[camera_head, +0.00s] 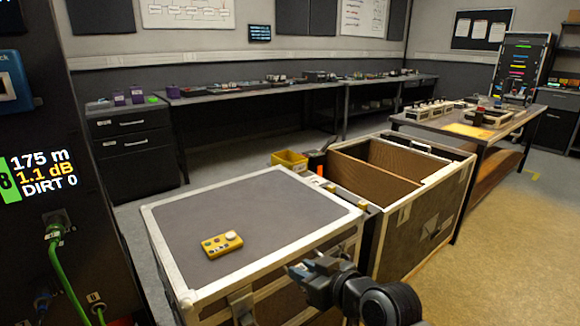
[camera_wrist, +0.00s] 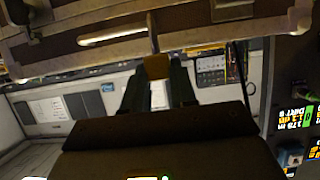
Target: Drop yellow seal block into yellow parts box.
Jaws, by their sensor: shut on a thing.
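The yellow parts box (camera_head: 290,160) stands at the far edge of the cases, just beyond the corner between the closed case and the open one. The block cannot be made out in the head view. I cannot make out the parts box in the wrist view.
A yellow handheld device (camera_head: 222,244) lies on the closed case lid (camera_head: 270,205). The open case (camera_head: 425,215) with wooden dividers stands to the right. A dark rack (camera_head: 35,120) with a green cable is at the left. Workbenches line the back.

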